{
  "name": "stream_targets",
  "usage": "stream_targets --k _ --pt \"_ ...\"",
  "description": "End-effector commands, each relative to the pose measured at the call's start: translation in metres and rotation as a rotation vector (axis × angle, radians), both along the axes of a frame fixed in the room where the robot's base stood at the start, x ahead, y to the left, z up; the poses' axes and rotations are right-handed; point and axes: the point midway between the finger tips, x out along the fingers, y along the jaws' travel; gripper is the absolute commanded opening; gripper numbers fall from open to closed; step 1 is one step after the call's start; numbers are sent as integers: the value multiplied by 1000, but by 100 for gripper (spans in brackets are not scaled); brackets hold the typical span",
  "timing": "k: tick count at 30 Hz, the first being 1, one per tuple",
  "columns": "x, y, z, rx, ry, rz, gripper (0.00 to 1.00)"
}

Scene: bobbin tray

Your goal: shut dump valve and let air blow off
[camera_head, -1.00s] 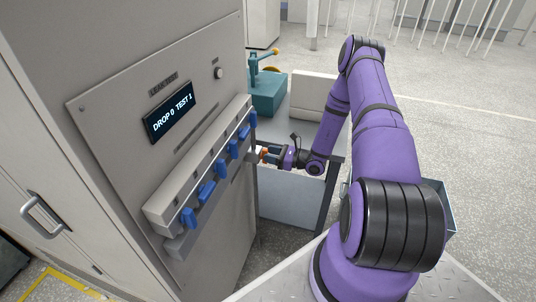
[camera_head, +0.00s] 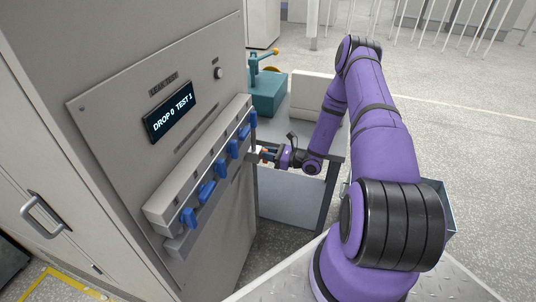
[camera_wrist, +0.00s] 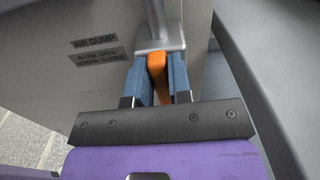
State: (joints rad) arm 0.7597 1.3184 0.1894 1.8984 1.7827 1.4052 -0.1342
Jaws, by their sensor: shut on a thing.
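The dump valve's orange lever (camera_wrist: 157,72) sits between the two blue fingers of my gripper (camera_wrist: 160,80) in the wrist view, and the fingers are shut on it. The lever runs from a grey valve body (camera_wrist: 158,44) at the end of a grey pipe, roughly in line with that pipe. A label (camera_wrist: 94,42) reads "AIR DUMP"; the plate (camera_wrist: 99,57) under it reads in line open, across closed. In the head view my gripper (camera_head: 267,154) is at the cabinet's right side, and the lever is mostly hidden. The display (camera_head: 170,117) reads "DROP 0 TEST 1".
The grey cabinet (camera_head: 110,190) front carries a rail with several blue clamps (camera_head: 206,192) close left of my gripper. A bench frame (camera_head: 290,195) stands just below my forearm. A teal device (camera_head: 268,93) sits behind. Open floor lies to the right.

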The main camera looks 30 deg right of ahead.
Motion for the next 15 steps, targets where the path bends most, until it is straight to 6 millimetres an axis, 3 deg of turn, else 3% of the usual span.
stream_targets --k 15 --pt "-4 5 -1 -288 -224 -1 0"
